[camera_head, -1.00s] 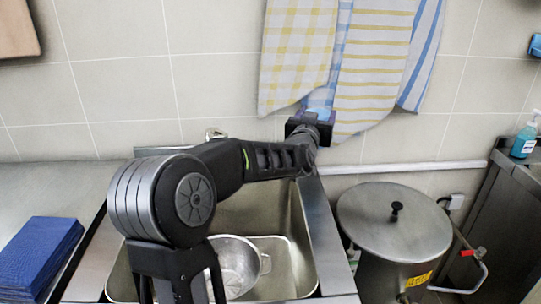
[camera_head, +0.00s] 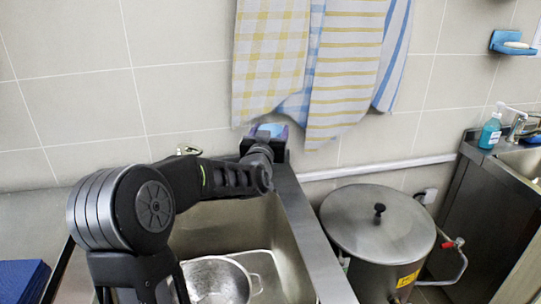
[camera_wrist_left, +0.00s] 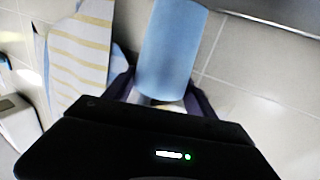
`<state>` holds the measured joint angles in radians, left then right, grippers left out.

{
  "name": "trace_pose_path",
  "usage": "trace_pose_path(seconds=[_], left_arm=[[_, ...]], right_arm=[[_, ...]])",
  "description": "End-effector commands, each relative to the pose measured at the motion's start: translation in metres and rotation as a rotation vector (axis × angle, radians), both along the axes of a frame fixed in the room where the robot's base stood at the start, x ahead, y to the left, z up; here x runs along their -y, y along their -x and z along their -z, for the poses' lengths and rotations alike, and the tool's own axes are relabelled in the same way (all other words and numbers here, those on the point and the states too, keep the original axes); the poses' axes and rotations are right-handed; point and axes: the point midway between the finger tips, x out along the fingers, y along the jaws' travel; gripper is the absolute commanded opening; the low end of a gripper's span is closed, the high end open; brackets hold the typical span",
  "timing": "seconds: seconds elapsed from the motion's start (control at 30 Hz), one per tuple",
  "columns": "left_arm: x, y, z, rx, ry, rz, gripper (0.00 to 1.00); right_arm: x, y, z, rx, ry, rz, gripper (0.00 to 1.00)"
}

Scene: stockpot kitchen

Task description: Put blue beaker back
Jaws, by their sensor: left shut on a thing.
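The blue beaker (camera_wrist_left: 168,50) fills the upper middle of the left wrist view, between the dark fingers of my left gripper (camera_wrist_left: 165,95). My left gripper (camera_head: 268,135) is shut on it. In the head view only a small patch of the blue beaker (camera_head: 272,129) shows above the gripper, just below the hanging towels, near the back of the sink. My own wrist hides the rest. My right gripper is in neither view.
Striped and checked towels (camera_head: 345,70) hang on the tiled wall. A metal sink (camera_head: 283,235) holds a pot (camera_head: 215,280). A lidded stockpot (camera_head: 378,225) stands right of it. A soap bottle (camera_head: 490,131) and a blue wall soap dish (camera_head: 513,44) are farther right.

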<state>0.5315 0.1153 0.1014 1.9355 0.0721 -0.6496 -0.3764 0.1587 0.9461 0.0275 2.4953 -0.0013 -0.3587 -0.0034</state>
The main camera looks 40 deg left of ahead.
Motion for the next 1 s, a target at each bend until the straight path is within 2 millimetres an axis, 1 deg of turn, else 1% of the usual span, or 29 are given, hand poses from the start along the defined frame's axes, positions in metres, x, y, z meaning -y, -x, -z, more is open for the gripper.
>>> trace_pose_path(seconds=[0.03, 0.1, 0.47, 0.7, 0.73, 1.0], left_arm=[[0.0, 0.0, 0.01, -0.002, 0.001, 0.0, 0.06], [0.0, 0.0, 0.016, -0.001, 0.0, -0.001, 0.06], [0.0, 0.0, 0.02, 0.001, 0.0, 0.0, 0.06], [0.0, 0.0, 0.052, -0.002, 0.002, 0.001, 0.06], [0.0, 0.0, 0.053, 0.0, 0.001, 0.001, 0.06], [0.0, 0.0, 0.055, 0.002, 0.0, 0.001, 0.06]], right_arm=[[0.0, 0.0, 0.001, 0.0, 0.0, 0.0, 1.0], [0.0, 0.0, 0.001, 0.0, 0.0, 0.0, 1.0], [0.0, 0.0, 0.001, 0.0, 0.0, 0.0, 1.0], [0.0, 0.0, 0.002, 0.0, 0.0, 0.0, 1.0], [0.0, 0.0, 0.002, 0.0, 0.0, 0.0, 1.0], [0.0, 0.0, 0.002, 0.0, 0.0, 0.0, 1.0]])
